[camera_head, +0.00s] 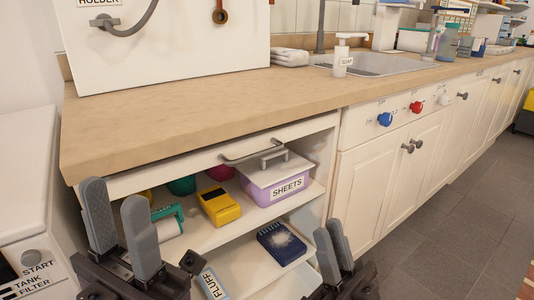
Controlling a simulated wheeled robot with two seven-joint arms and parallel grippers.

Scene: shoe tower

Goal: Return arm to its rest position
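My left gripper (114,194) is at the lower left of the head view, in front of the left end of the open shelf unit. Its two grey fingers point up and stand clearly apart, with nothing between them. My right gripper (329,228) is at the bottom right of centre, in front of the shelf unit's right side. Its fingers point up and overlap closely from this angle, so I cannot tell whether they are open. No held object shows in it. Most of both arms is out of view.
The wooden counter (200,110) overhangs open shelves holding a purple SHEETS box (272,185), a yellow box (220,206) and a dark blue box (281,243). A white START TANK FILTER unit (28,200) stands at left. Grey floor (455,230) is clear at right.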

